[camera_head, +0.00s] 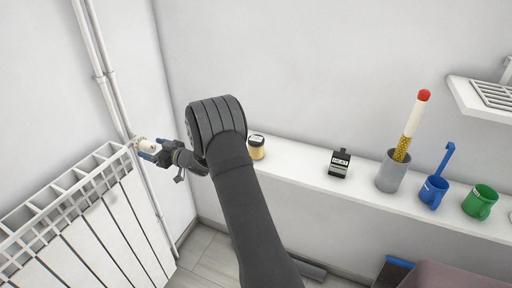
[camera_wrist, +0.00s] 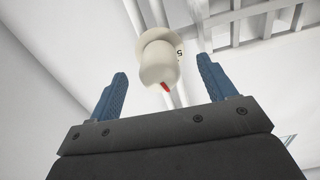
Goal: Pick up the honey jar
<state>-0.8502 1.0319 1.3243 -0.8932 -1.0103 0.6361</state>
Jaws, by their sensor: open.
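My gripper (camera_head: 150,150) is well to the left of the jar, at the radiator valve. In the wrist view my gripper's blue fingers (camera_wrist: 162,68) are apart with nothing clamped. The jar does not show in the wrist view.
A white radiator knob (camera_wrist: 160,62) with a red mark lies ahead between the fingers. The radiator (camera_head: 95,225) is at left. On the shelf (camera_head: 305,165) are a black labelled box (camera_head: 340,163), a grey cup (camera_head: 391,173), a blue mug (camera_head: 433,192) and a green mug (camera_head: 479,202).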

